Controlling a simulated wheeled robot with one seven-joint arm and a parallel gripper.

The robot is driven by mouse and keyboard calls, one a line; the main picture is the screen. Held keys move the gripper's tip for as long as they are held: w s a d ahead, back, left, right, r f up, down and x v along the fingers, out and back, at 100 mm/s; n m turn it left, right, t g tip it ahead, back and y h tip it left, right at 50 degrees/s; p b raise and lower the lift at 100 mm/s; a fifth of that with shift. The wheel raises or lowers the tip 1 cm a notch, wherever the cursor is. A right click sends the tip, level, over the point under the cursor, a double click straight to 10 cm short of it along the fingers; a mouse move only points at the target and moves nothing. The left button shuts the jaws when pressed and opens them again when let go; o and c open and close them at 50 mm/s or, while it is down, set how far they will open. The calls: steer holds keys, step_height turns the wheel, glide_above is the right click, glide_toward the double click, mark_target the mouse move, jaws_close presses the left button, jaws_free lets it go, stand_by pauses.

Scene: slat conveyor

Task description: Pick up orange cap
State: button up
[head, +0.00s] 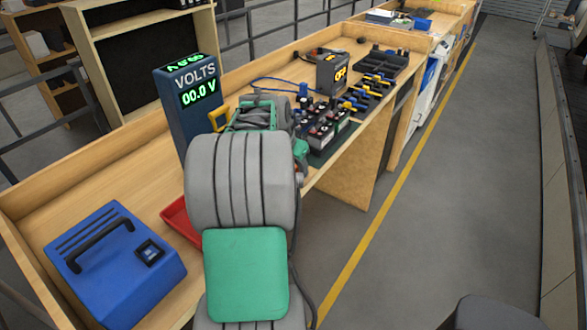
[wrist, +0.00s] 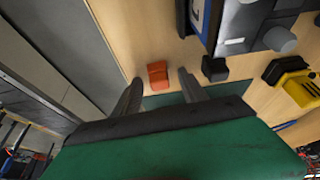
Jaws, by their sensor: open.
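The orange cap (wrist: 158,75) is a small blocky piece on the light wooden bench top in the wrist view. My gripper (wrist: 159,79) is open, one finger on the cap's left and the other on its right. The cap shows in the gap between the fingertips, and nothing is clearly held. I cannot tell how far above the bench the fingertips are. In the head view my own grey and green arm covers the gripper, and I cannot make out the cap clearly there.
A black block (wrist: 214,68) sits just right of my right finger, with a yellow-and-black piece (wrist: 294,88) farther right.

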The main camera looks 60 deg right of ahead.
jaws_close()
stand_by(0.4)
steer(key=shift+r, duration=0.15)
